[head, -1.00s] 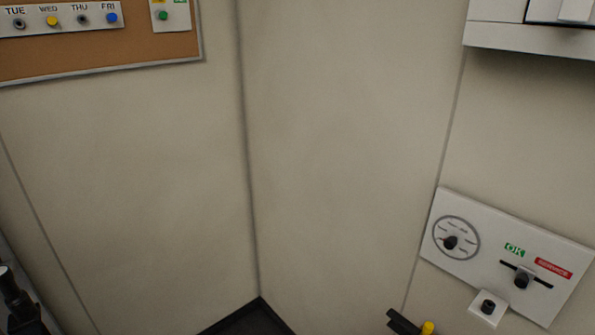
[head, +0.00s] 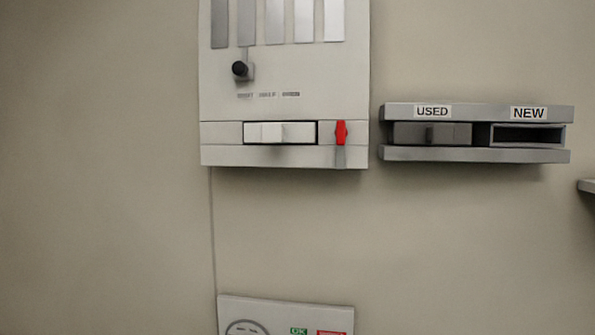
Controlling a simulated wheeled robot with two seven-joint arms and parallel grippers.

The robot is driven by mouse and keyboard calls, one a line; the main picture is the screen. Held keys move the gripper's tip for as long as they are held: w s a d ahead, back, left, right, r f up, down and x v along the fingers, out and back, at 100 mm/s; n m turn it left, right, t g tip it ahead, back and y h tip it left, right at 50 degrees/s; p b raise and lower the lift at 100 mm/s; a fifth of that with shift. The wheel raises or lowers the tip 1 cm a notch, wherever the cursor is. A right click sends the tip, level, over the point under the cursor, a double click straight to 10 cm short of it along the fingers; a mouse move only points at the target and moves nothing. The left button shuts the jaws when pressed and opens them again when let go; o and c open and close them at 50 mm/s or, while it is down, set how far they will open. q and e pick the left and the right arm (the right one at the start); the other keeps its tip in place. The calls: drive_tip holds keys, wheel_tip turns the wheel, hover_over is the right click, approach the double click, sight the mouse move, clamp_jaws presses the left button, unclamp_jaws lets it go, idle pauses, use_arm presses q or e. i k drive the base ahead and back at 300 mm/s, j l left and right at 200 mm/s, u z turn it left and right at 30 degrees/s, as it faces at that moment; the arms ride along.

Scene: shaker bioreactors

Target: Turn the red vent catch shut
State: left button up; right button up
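The red vent catch (head: 341,133) is a small red knob on the lower right of a pale wall unit (head: 300,108). It stands upright, with its long side vertical, over a short grey strip. To its left is a wide dark-edged slot with a white block (head: 279,132) in it. Neither of my grippers shows in the head view, and nothing touches the catch.
Right of the unit is a grey wall holder (head: 476,111) with slots labelled USED and NEW. A dark block sits under USED; the NEW slot looks empty. A white panel (head: 285,312) is below.

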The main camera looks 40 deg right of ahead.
sight(341, 132)
drive_tip(key=z, duration=1.3)
